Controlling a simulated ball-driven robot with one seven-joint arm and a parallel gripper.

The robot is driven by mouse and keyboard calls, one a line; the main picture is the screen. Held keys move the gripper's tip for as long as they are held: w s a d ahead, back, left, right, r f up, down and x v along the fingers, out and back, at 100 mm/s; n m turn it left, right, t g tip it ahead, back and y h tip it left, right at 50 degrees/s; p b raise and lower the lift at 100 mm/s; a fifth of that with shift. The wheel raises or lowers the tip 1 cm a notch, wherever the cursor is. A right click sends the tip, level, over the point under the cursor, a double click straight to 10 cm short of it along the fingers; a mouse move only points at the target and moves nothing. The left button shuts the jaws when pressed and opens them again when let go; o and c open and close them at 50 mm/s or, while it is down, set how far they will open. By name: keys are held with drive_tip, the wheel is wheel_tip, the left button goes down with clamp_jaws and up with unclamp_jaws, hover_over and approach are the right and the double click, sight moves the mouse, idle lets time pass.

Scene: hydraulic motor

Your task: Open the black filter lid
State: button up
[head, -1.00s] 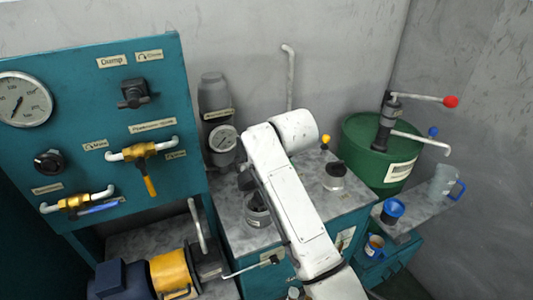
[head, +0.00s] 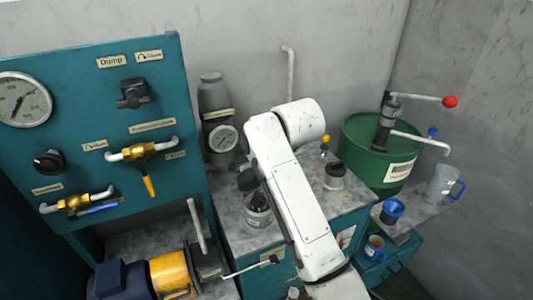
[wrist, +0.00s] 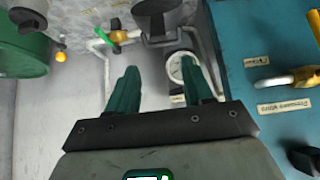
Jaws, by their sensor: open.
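A grey canister (head: 258,210) stands on the grey bench top, left of my white arm in the head view. A black lid-like piece (head: 247,181) shows at its upper left; I cannot tell how it is joined. In the wrist view a dark round piece (wrist: 158,22) at the top edge, beyond the fingers, looks like this lid. A second canister with a dark cap (head: 335,175) stands to the right.
A teal panel (head: 90,110) with gauge and valves stands at the left. A pressure gauge (head: 222,138) sits behind the canister. A green drum with pump (head: 375,152) stands at the right. A lever (head: 250,268) sticks out in front.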

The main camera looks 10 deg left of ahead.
drive_tip(key=shift+r, duration=0.1)
drive_tip(key=b+v, duration=0.2)
drive_tip(key=v, duration=0.8)
drive_tip(key=shift+s+r, duration=0.2)
drive_tip(key=shift+s, duration=0.05)
drive_tip(key=shift+d, duration=0.1)
drive_tip(key=shift+c, duration=0.3)
